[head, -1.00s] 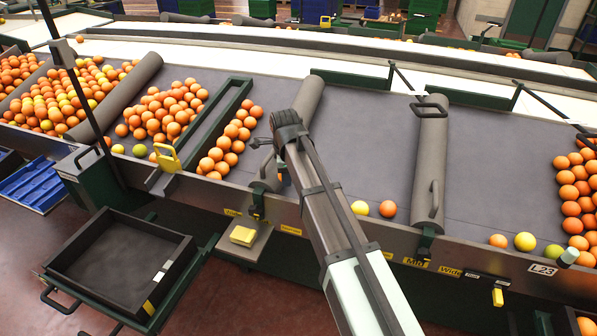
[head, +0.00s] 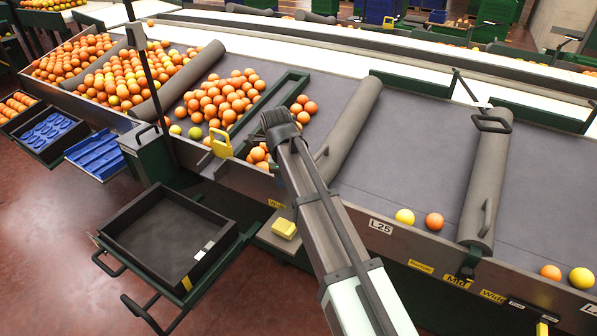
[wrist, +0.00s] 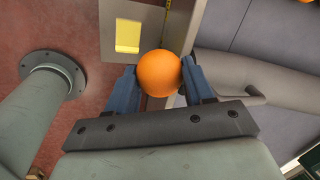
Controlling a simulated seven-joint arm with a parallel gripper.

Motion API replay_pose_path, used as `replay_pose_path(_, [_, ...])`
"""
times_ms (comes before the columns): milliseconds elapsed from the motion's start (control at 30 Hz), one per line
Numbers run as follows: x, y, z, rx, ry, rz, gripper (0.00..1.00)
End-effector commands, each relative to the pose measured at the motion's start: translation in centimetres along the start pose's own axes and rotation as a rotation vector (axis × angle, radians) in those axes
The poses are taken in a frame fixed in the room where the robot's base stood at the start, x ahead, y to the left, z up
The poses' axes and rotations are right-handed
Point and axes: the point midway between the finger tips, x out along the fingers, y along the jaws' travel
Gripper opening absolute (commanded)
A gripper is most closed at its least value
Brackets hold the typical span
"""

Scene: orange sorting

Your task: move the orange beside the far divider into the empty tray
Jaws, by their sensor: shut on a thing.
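My gripper (wrist: 160,78) is shut on an orange (wrist: 158,73), with one blue-grey finger on each side of it in the wrist view. In the head view my arm hides the fingertips and the held orange; the arm's end shows over the near part of the sorting table, in front of the green frame. The empty tray (head: 170,235) is a black square box at the lower left of the head view, left of my arm and outside the table's front edge. A grey padded divider (head: 345,140) stands right of my arm, and another divider (head: 485,175) farther right.
A yellow block (head: 284,228) lies on a small ledge at the table's front edge; it also shows in the wrist view (wrist: 127,35). Piled oranges (head: 220,100) lie left of the green frame (head: 265,105).

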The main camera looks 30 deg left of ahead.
Motion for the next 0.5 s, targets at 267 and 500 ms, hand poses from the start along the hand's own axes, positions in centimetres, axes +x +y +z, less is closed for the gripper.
replay_pose_path(267, [-0.3,1.3,4.5,-0.003,-0.001,0.0,0.21])
replay_pose_path(500, [-0.3,2.5,8.1,-0.001,0.0,-0.001,0.21])
